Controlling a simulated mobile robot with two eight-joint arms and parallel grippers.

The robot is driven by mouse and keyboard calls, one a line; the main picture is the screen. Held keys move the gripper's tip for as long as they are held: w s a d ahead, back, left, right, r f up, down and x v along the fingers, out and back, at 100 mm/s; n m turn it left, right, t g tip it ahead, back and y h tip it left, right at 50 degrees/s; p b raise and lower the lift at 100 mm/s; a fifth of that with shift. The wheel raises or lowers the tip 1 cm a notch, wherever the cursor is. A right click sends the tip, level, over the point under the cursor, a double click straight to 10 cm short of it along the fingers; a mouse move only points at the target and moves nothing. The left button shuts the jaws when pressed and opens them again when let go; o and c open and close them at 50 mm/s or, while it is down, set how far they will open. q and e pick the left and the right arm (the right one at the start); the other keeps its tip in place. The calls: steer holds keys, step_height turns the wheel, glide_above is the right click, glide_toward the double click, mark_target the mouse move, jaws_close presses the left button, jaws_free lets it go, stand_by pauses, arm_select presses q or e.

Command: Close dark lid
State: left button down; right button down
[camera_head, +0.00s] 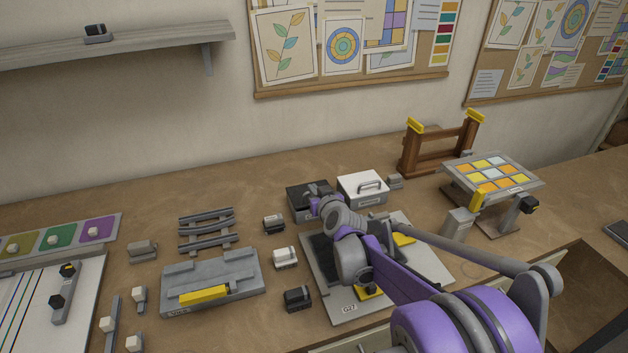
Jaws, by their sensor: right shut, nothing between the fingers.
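A dark box (300,203) with a dark top stands at the back middle of the table, left of a white box (362,189) with a handle on top. My right arm reaches in from the lower right. Its gripper (317,189) is at the dark box's top, shut with nothing between the fingers. The gripper and wrist hide much of the dark top, so I cannot tell whether its lid is fully down or whether the fingers touch it. My left gripper is not in view.
A grey board (432,262) with dark and yellow parts lies under my right arm. Small dark and white blocks (285,258) stand left of it. A grey fixture (212,280) with a yellow bar, a wooden rack (440,145) and a raised tile panel (490,172) stand around.

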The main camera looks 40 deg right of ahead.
steer(key=shift+s+a+f, duration=0.25)
steer(key=shift+s+f, duration=0.1)
steer(key=shift+f, duration=0.3)
steer(key=shift+s+a+f, duration=0.2)
steer(key=shift+s+f, duration=0.1)
steer(key=shift+f, duration=0.35)
steer(key=shift+b, duration=0.3)
steer(key=shift+h, duration=0.3)
steer(key=r+p, duration=0.1)
steer(key=r, duration=0.1)
steer(key=d+r+p, duration=0.1)
steer(key=r, duration=0.1)
steer(key=w+r+p, duration=0.1)
steer(key=r, duration=0.1)
steer(key=shift+d+r+p, duration=0.15)
steer(key=shift+p, duration=0.15)
steer(key=s+a+f, duration=0.1)
steer(key=s, duration=0.1)
steer(key=s+f+b, duration=0.1)
steer(key=s+f, duration=0.1)
steer(key=s, duration=0.1)
steer(key=s+a+f+b, duration=0.1)
steer(key=s+f, duration=0.1)
steer(key=shift+s+a+f, duration=0.1)
steer(key=shift+s+a, duration=0.15)
steer(key=shift+a, duration=0.1)
steer(key=shift+s+a+f, duration=0.25)
steer(key=shift+s, duration=0.05)
